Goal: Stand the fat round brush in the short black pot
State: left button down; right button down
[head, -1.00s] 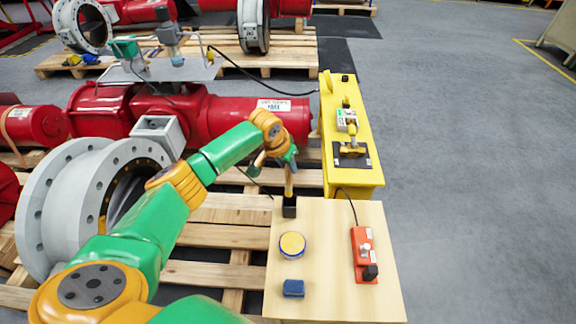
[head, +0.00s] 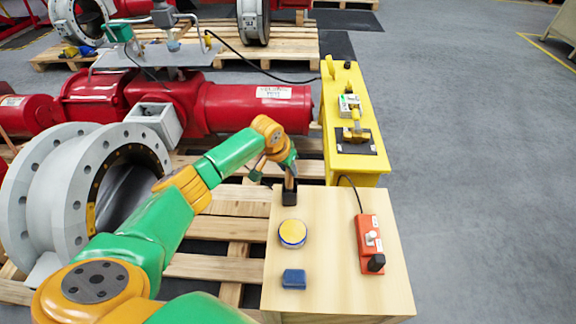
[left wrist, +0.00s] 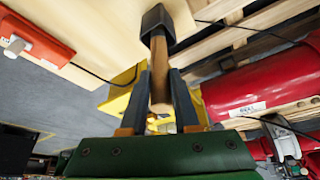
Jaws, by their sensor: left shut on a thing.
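The short black pot (head: 289,197) stands at the far left corner of the light wooden table. My left gripper (head: 291,172) is right above it, shut on the fat round brush (head: 290,184), whose tan handle shows upright. In the left wrist view, the handle (left wrist: 159,62) runs between the two fingers of my left gripper (left wrist: 158,75) into the mouth of the black pot (left wrist: 157,18). The brush's far end is hidden by the pot, so I cannot tell whether it touches the bottom. My right gripper is not in view.
On the table (head: 330,270) are a round yellow-topped tin (head: 292,233), a blue block (head: 294,279) and an orange control box (head: 369,245) with a cable. A yellow stand (head: 355,165) is just beyond. A grey flanged valve body (head: 70,200) and red cylinders (head: 255,106) lie on pallets left.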

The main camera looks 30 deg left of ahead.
pick_arm(q)
jog(key=c, duration=0.6)
grip_release()
jog(key=shift+r, duration=0.1)
jog(key=p+v, duration=0.2)
jog(key=v, duration=0.5)
jog(key=shift+s, duration=0.1)
